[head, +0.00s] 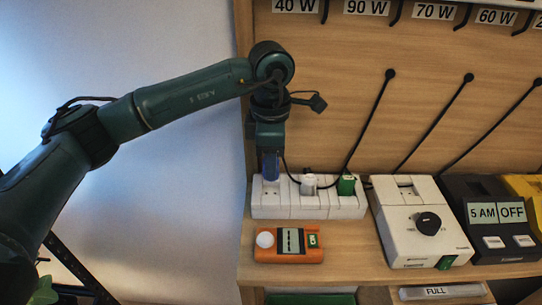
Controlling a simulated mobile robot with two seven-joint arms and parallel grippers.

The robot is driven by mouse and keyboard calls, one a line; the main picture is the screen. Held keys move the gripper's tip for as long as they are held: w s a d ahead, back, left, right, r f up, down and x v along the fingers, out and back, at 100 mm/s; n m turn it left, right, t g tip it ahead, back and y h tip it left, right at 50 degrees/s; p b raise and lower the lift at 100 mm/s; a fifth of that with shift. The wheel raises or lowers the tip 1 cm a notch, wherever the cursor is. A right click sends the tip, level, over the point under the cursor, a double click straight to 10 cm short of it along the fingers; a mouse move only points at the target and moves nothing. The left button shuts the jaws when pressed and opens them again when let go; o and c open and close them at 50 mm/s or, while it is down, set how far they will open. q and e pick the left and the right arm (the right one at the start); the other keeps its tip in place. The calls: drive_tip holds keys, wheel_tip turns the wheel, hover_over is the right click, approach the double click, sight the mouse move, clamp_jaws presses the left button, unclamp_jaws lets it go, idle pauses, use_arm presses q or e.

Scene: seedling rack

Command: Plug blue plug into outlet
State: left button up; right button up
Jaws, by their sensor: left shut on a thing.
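My left gripper (270,151) points down over the left end of a white outlet strip (267,211). It is shut on the blue plug (271,168), which is upright below the fingers. The plug's lower end meets the leftmost socket in the picture; I cannot tell whether it is in the socket or just above it. A white plug (308,184) stands in the middle section of the strip, and a green plug (346,185) in the right section. My right gripper is not in view.
An orange meter (289,257) lies in front of the strip. A white dial box (419,232) and a black timer (487,247) stand to the right. Black cords (371,120) run down the wooden back panel, with wattage labels (367,7) at the top.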

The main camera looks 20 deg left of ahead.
use_arm(q)
drive_tip(key=shift+f+b, duration=1.5)
drive_tip(key=shift+f, duration=0.9)
drive_tip(key=o, duration=1.1)
drive_tip(key=shift+c, duration=0.2)
drive_tip(key=shift+r, duration=0.1)
wheel_tip(320, 180, up, 13)
drive_tip(key=shift+r+b, duration=0.1)
drive_tip(key=shift+b, duration=0.4)
